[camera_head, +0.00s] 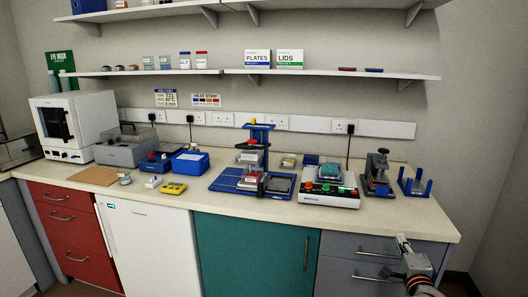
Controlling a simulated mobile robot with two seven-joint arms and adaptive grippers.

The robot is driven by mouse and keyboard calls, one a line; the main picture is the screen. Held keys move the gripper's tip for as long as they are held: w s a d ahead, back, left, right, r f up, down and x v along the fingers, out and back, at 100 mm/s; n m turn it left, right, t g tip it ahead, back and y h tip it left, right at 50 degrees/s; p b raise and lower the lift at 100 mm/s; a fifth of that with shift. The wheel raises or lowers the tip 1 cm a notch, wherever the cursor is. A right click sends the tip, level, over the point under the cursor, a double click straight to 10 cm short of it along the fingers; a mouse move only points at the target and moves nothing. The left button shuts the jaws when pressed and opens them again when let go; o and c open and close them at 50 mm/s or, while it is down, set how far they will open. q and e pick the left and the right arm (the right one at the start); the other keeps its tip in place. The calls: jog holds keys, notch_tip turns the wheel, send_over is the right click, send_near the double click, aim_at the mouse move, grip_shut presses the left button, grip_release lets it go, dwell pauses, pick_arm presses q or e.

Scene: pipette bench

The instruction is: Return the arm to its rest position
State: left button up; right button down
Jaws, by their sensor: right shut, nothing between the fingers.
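My right gripper (403,242) shows at the lower right, in front of the grey drawers and near the bench's front edge. It is shut and empty. Its wrist and arm come up from the bottom edge of the view. It is apart from the items on the bench as seen here. My left gripper and left arm are not in view.
The bench top (225,205) holds a white oven (60,125), a blue press-like stand (255,165), a white device with coloured buttons (330,198), a black clamp tool (376,175) and a blue cradle (415,185). The front strip of bench right of centre is clear. Shelves hang above.

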jog(key=s+a+f+n+g+y, duration=0.1)
jog(key=s+a+f+n, duration=0.1)
jog(key=s+f+n, duration=0.15)
jog(key=s+a+f+n+y, duration=0.1)
jog(key=s+a+f+n, duration=0.15)
jog(key=f, duration=0.25)
jog(key=s+a+f+n+g+y, duration=0.1)
jog(key=s+a+f+n, duration=0.4)
jog(key=s, duration=0.5)
jog(key=s+a+f+n+g+y, duration=0.2)
jog(key=s+a+f+n, duration=0.4)
jog(key=s, duration=0.4)
jog(key=s+a+f+n+g+y, duration=0.1)
jog(key=s+a+f+n, duration=0.4)
jog(key=s, duration=0.5)
jog(key=shift+s+a+f+n+g+y, duration=0.2)
jog(key=shift+a+f+n+g+y, duration=0.15)
jog(key=shift+a+n+g, duration=0.6)
jog(key=shift+f, duration=0.1)
